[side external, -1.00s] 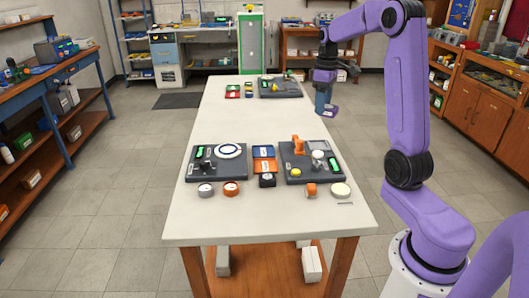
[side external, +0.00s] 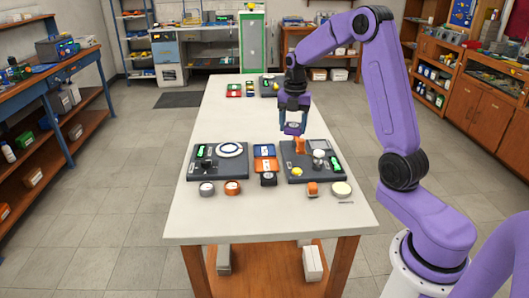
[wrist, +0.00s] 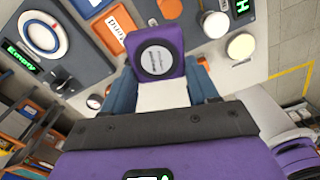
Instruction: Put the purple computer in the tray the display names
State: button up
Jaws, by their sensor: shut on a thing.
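My gripper (side external: 293,122) is shut on the purple computer (side external: 294,129) and holds it in the air above the table, behind the right-hand board. In the wrist view the purple computer (wrist: 156,56) shows a round, pale label between the blue fingers. A blue tray (side external: 264,151) and an orange tray (side external: 264,165) lie between the two dark boards. The orange tray (wrist: 116,28) also shows in the wrist view with a white label.
The right board (side external: 330,176) carries an upright orange part (side external: 299,146), a white knob and a yellow button. The left board (side external: 207,173) has a white ring (side external: 230,149). Several small round parts line the front. The table middle (side external: 240,115) is clear.

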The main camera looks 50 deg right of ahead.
jog(key=n, duration=0.1)
jog(key=w+a+f+n, duration=0.1)
jog(key=n, duration=0.1)
jog(key=shift+a+f+n, duration=0.1)
jog(key=shift+a+n, duration=0.15)
jog(key=shift+n, duration=0.05)
jog(key=w+d+f, duration=0.1)
jog(key=w+f, duration=0.2)
jog(key=w, duration=0.1)
jog(key=w+d+f, duration=0.1)
jog(key=w+f, duration=0.2)
jog(key=w, duration=0.1)
jog(key=w+d+f, duration=0.2)
jog(key=w+f, duration=0.1)
jog(key=w, duration=0.1)
jog(key=shift+w+d+f, duration=0.1)
jog(key=shift+w+f, duration=0.2)
jog(key=shift+w, duration=0.05)
jog(key=shift+w+f, duration=0.15)
jog(key=shift+f, duration=1.55)
jog(key=o, duration=1.2)
jog(key=shift+f, duration=0.15)
